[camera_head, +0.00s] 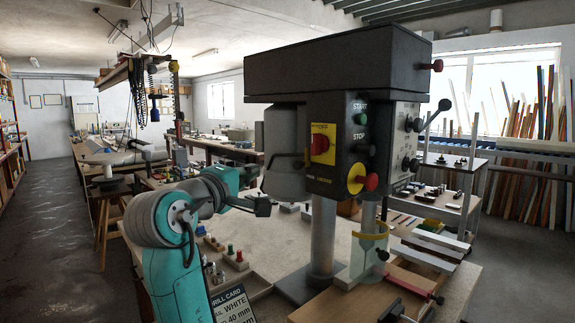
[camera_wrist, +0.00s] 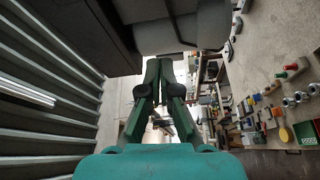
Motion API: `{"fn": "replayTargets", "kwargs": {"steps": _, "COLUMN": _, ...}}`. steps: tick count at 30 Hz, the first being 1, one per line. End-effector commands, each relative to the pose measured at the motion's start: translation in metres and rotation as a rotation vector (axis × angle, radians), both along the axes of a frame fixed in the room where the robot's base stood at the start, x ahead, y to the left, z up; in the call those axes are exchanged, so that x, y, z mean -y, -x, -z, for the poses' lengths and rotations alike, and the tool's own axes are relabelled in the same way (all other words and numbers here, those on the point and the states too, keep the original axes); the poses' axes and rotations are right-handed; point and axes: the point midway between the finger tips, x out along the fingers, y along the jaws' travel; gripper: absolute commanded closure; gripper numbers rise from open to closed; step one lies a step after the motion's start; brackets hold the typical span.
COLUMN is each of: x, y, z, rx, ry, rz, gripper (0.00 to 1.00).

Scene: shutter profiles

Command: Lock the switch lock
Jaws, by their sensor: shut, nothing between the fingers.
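The drill press carries a red rotary switch on a yellow plate (camera_head: 321,145), marked OFF above; small lettering below seems to read LOCKED. A dark bent lever (camera_head: 288,156) sticks out left of the plate; I cannot tell if it belongs to the lock. The switch is not recognisable in the wrist view.
The drill column (camera_head: 322,235) stands below. Small coloured parts (camera_head: 236,258) lie on the bench. Air left of the switch is mostly open.

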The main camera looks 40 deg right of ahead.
Motion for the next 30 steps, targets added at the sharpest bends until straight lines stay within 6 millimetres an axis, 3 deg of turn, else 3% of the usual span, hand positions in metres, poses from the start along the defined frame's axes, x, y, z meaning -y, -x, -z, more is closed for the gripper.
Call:
{"fn": "replayTargets", "kwargs": {"steps": 17, "x": 0.007, "y": -0.001, "z": -0.006, "rx": -0.001, "ry": -0.004, "rz": 0.011, "gripper": 1.00}}
{"fn": "replayTargets", "kwargs": {"steps": 30, "x": 0.071, "y": -0.030, "z": -0.010, "rx": 0.000, "ry": -0.003, "rz": 0.012, "gripper": 1.00}}
